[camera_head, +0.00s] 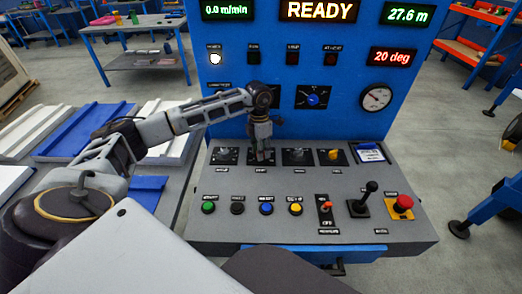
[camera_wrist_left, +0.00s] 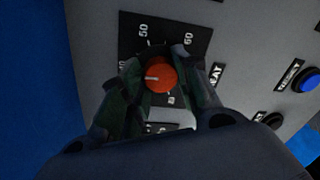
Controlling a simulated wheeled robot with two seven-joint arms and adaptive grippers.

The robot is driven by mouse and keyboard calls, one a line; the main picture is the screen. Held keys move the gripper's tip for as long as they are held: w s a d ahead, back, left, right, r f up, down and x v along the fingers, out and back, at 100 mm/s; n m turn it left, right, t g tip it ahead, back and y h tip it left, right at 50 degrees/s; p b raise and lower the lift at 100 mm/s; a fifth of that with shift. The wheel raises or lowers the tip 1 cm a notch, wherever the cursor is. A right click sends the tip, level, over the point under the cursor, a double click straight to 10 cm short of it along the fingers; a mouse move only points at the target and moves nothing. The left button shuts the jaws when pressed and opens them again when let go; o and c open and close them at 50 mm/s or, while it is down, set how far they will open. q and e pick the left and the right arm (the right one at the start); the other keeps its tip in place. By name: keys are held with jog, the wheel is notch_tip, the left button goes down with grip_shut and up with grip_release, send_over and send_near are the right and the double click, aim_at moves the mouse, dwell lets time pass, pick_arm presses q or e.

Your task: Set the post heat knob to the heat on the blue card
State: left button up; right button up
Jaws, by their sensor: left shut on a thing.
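My left gripper (camera_head: 262,155) reaches down to the second dial from the left in the console's back row. In the left wrist view my left gripper (camera_wrist_left: 154,88) is shut around an orange-red knob (camera_wrist_left: 160,74). The knob's white pointer mark faces left in that view. Its black dial plate (camera_wrist_left: 180,35) shows 50 and 60; other numbers are partly covered. The label beside it (camera_wrist_left: 216,75) seems to end in "EAT"; its start is hidden. A blue-edged white card (camera_head: 370,153) lies at the console's right; its writing is too small to read. My right gripper is out of view.
Other dials stand in the same row, including a grey knob (camera_head: 298,155) and a yellow knob (camera_head: 334,155). In front are several push buttons, a black lever (camera_head: 367,195) and a red stop button (camera_head: 402,203). The blue upright panel (camera_head: 230,122) rises behind.

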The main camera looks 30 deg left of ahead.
pick_arm(q)
jog(key=o, duration=0.9)
jog(key=shift+w, duration=0.1)
jog(key=shift+o, duration=0.6)
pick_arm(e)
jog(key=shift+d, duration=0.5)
pick_arm(q)
jog(key=shift+r, duration=0.15)
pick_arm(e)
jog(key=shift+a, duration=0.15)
pick_arm(q)
jog(key=shift+r, duration=0.55)
notch_tip(320, 180, up, 9)
jog(key=shift+f, duration=0.2)
jog(key=shift+r, duration=0.1)
